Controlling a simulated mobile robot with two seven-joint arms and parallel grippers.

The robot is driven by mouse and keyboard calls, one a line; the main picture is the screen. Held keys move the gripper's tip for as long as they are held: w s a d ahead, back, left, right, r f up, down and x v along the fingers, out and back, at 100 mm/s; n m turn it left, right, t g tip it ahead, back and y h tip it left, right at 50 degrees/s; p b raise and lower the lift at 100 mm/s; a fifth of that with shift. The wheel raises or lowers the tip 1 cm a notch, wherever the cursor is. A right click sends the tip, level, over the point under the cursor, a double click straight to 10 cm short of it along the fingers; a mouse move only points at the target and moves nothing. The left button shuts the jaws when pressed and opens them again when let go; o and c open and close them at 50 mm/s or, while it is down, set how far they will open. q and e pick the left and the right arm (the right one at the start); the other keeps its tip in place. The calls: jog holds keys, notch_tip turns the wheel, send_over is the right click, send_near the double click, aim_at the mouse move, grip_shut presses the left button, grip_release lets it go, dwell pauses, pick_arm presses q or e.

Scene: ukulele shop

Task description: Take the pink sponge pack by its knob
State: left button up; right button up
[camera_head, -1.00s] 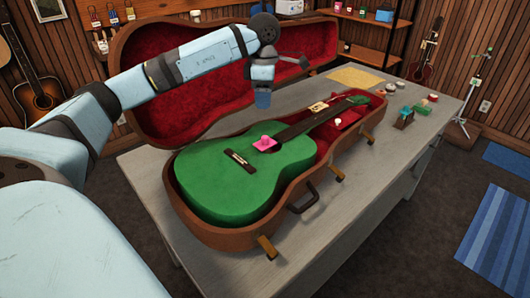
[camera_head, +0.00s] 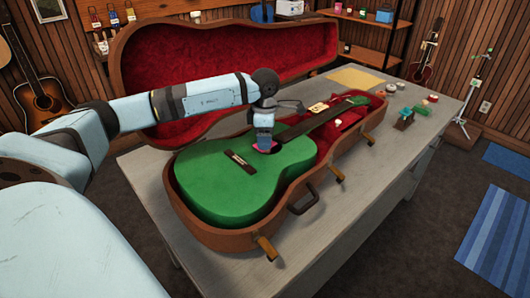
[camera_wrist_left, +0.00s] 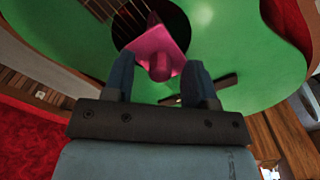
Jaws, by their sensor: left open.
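The pink sponge pack (camera_wrist_left: 154,42) lies at the sound hole of the green ukulele (camera_head: 225,190), over the strings. Its round knob (camera_wrist_left: 160,68) points toward my left gripper. In the head view only a pink edge of the pack (camera_head: 265,149) shows beneath the gripper. My left gripper (camera_wrist_left: 157,75) is open, with a blue finger on each side of the knob; whether either finger touches it I cannot tell. It also shows in the head view (camera_head: 264,145), pointing down over the sound hole. My right gripper is in neither view.
The ukulele lies in an open brown case (camera_head: 232,238) with red lining, its lid raised behind my left arm. The case is on a grey table (camera_head: 350,226). A yellow cloth (camera_head: 356,78) and small items, including a green block (camera_head: 420,110), lie at the far right.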

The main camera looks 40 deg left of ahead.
pick_arm(q)
grip_shut()
jog(key=shift+r, duration=0.1)
